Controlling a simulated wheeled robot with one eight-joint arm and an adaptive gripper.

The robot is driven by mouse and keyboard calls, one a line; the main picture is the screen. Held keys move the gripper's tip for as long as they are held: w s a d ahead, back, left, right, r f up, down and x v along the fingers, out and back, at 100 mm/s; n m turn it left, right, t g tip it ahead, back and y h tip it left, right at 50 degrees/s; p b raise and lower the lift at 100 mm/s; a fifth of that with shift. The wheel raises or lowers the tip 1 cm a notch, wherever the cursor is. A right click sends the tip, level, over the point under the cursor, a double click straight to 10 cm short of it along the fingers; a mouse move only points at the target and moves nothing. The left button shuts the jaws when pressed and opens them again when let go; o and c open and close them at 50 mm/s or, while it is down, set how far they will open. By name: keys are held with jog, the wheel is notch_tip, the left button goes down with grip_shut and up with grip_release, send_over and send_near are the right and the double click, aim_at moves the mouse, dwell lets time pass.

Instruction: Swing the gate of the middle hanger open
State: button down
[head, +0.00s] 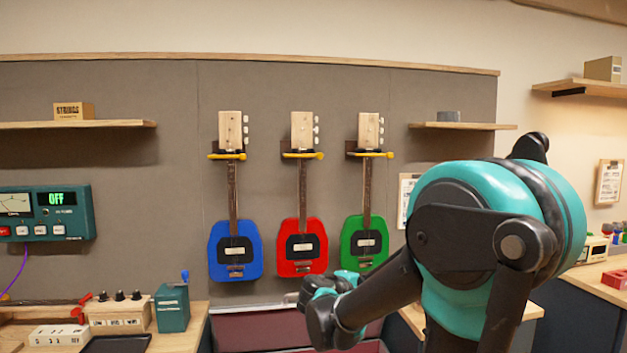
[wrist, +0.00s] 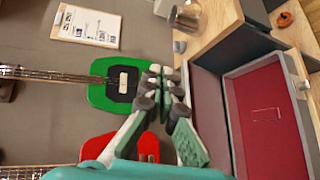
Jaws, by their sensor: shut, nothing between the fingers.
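The middle hanger (head: 303,155) is on the grey wall panel, with its yellow gate bar lying across the front of the neck of the red guitar (head: 302,247). The bar ends in a round yellow knob (head: 320,155) on the right. The gate looks closed. My gripper (wrist: 166,85) is shut and empty. It is low by the guitar bodies, well below the hanger, and its fingertips appear over the green guitar's lower end in the wrist view. The red guitar's body (wrist: 148,146) is partly hidden behind my gripper there. The middle hanger is not in the wrist view.
A blue guitar (head: 235,250) hangs at left and a green guitar (head: 364,243) at right, each under a similar yellow-gated hanger. An open red-lined case (wrist: 270,120) lies below. A metal cup (wrist: 186,16) stands on a wooden surface. The wall above the hangers is clear.

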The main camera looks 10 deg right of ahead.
aim_at(304, 156)
jog(key=w+a+r+n+t, duration=0.6)
jog(key=a+r, duration=0.3)
jog(key=r, duration=0.2)
jog(key=w+a+r+n+t, duration=0.6)
jog(key=a+r+n, duration=0.1)
jog(key=a+r, duration=0.3)
jog(key=shift+w+r+t+h, duration=0.3)
jog(key=shift+r, duration=0.35)
jog(key=s+d+r+x, duration=0.1)
jog(key=s+x, duration=0.1)
jog(key=x, duration=1)
jog(key=shift+w+d+r, duration=0.25)
jog(key=shift+d+r, duration=0.05)
jog(key=shift+r, duration=0.3)
